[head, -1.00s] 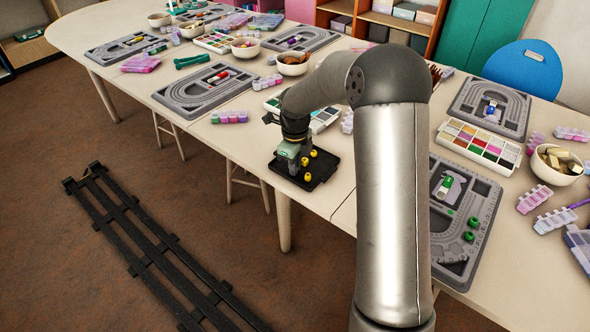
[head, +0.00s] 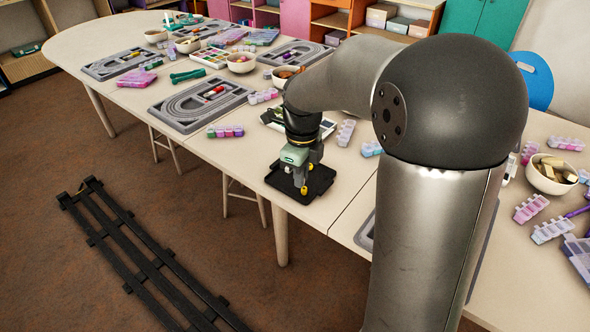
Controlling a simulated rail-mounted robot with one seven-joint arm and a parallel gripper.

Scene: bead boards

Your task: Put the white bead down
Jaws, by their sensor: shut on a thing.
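My gripper (head: 299,178) points down over the black tray (head: 322,183) near the front edge of the table. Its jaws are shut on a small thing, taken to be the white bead. The bead is too small and too covered by the fingers to make out. A yellow bead (head: 304,190) shows on the tray right by the fingertips. My gripper and wrist hide part of the tray and whatever lies behind them.
A bead case (head: 328,127) lies behind the tray. Purple and green bead boxes (head: 225,131) lie to the left, near a grey bead board (head: 190,122). My arm covers much of the right side. The table's front edge is close to the tray.

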